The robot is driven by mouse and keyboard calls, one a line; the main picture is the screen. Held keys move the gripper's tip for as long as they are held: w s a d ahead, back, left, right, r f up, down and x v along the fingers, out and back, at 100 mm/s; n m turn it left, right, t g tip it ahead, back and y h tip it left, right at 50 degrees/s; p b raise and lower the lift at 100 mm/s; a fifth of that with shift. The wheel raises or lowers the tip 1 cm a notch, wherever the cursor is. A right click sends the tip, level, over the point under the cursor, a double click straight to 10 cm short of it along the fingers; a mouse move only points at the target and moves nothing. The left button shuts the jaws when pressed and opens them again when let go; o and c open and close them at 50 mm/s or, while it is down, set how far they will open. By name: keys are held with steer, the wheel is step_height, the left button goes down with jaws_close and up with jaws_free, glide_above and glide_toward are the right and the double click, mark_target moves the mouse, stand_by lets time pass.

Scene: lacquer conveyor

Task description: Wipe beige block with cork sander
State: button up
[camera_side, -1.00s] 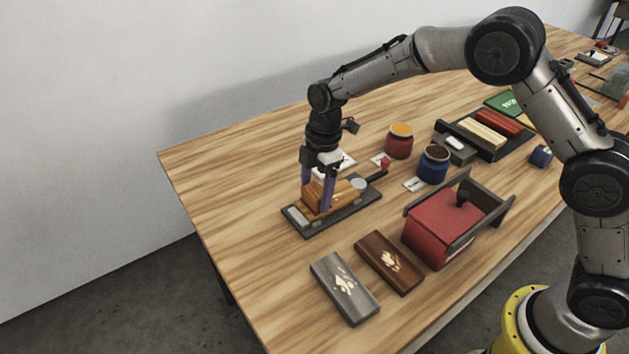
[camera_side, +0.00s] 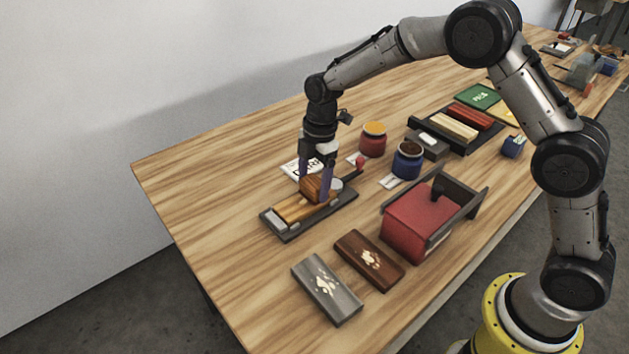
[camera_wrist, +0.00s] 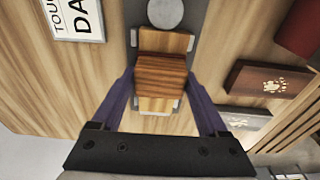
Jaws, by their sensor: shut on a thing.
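The cork sander, a striped brown block (camera_side: 315,187), is held between the purple fingers of my gripper (camera_side: 317,190). It also shows in the wrist view (camera_wrist: 160,72), between the fingertips (camera_wrist: 162,80). It sits on or just over the beige block (camera_side: 291,210); contact cannot be told for certain. The beige block, light orange-brown wood, lies in a dark holding fixture (camera_side: 283,236) with a red-knobbed lever (camera_side: 360,162). In the wrist view the beige block (camera_wrist: 165,42) shows on both sides of the sander, which hides its middle.
A grey block (camera_side: 327,290) and a dark brown block (camera_side: 368,260) with pale motifs lie in front. A red box-like holder (camera_side: 418,220) stands right of them. Red (camera_side: 372,140) and blue (camera_side: 407,160) jars stand behind. A white card (camera_side: 296,168) lies beside the fixture. The table's left is clear.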

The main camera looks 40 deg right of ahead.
mark_target(290, 209)
steer(key=shift+a+f, duration=0.1)
steer(key=shift+a, duration=3)
step_height(290, 209, up, 8)
steer(key=shift+r, duration=0.2)
steer(key=shift+f, duration=0.15)
